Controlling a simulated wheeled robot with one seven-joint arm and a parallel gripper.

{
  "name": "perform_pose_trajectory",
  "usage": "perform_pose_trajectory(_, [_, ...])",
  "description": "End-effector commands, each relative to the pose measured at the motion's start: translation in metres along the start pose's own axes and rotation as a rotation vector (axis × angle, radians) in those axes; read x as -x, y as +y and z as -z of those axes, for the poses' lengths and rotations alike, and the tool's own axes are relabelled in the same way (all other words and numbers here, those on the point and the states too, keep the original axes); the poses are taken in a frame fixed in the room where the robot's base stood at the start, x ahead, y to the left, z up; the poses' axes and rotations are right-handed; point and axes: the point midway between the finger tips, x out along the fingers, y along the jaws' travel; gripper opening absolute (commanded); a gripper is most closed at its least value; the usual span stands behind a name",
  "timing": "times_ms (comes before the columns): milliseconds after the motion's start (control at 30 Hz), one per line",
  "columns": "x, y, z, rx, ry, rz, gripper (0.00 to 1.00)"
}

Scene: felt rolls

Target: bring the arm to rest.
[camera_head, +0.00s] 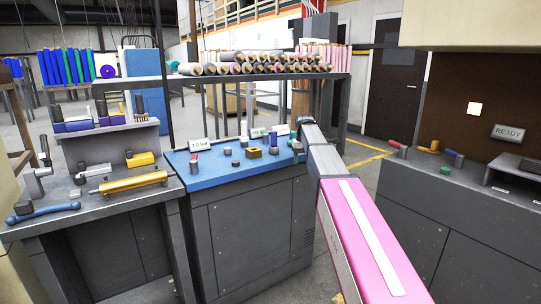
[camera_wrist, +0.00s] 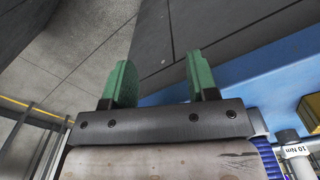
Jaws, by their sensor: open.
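My gripper (camera_wrist: 161,82) shows in the wrist view with two green fingers set wide apart and nothing between them. The grey floor and a dark cabinet front lie beyond the fingers. In the head view my pink and grey arm reaches from the lower right toward the right end of the blue-topped bench (camera_head: 233,179). The gripper itself is hard to make out there, at the far end of the arm. The blue top also shows in the wrist view (camera_wrist: 240,74), to the right of the fingers.
Small parts, including a yellow block (camera_head: 254,153), stand on the blue top. A grey bench (camera_head: 120,203) with a yellow tool is at left. A rack of felt rolls (camera_head: 250,68) stands behind. A counter (camera_head: 440,181) with a READY sign (camera_head: 507,132) is at right.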

Motion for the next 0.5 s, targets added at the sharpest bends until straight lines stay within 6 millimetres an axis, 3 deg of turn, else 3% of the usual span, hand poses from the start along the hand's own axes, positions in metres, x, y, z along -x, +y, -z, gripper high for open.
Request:
perform_pose_trajectory(33, [-0.025, 0.0, -0.024, -0.007, -0.005, 0.0, 0.53])
perform_pose_trajectory(200, [-0.099, 0.002, -0.08, -0.033, -0.005, 0.0, 0.53])
perform_pose_trajectory(500, [-0.203, 0.001, -0.189, -0.078, -0.002, 0.0, 0.53])
